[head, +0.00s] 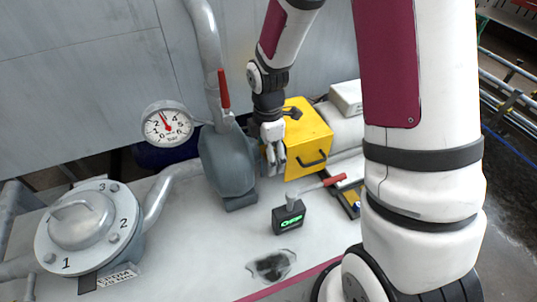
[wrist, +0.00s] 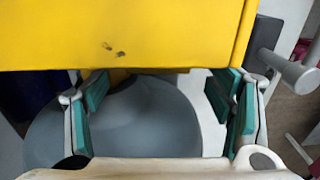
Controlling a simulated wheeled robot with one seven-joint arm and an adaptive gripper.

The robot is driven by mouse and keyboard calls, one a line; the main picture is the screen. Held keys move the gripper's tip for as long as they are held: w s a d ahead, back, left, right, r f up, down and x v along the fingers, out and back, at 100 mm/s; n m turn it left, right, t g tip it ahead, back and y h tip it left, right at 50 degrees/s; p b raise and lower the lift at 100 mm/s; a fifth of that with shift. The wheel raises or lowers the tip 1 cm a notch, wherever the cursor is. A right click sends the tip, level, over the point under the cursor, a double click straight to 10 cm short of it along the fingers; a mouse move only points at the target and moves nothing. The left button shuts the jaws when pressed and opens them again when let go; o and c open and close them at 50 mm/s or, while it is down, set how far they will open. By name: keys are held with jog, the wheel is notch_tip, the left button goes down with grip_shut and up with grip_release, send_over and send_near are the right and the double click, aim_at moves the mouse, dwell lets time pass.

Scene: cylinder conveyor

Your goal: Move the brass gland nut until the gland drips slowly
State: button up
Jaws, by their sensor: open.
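The brass gland nut cannot be made out in either view; my gripper, the grey pump body and the yellow box may hide it. My gripper (head: 274,165) points down between the rounded grey pump body (head: 227,160) and the yellow box (head: 308,137). In the wrist view my gripper (wrist: 161,88) is open, its teal pads wide apart with nothing between them. The pump body (wrist: 140,120) lies beyond the pads there, and the yellow box (wrist: 130,35) fills the top. I cannot tell whether the fingers touch either. A dark wet patch (head: 271,265) lies on the bench.
A pressure gauge (head: 167,124) stands left of the pump; its red needle points up-left. A red-handled lever (head: 224,90) is on the pipe above. A small black unit (head: 289,216) shows green lettering. A numbered round flange (head: 88,228) stands left. The front middle bench is mostly clear.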

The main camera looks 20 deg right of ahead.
jog(key=shift+f, duration=0.3)
jog(key=c, duration=1.7)
jog(key=shift+w+r+g, duration=0.35)
jog(key=shift+r+g, duration=0.1)
jog(key=shift+g, duration=0.65)
jog(key=shift+r+g+b, duration=0.2)
jog(key=shift+g+b, duration=0.1)
jog(key=o, duration=1.7)
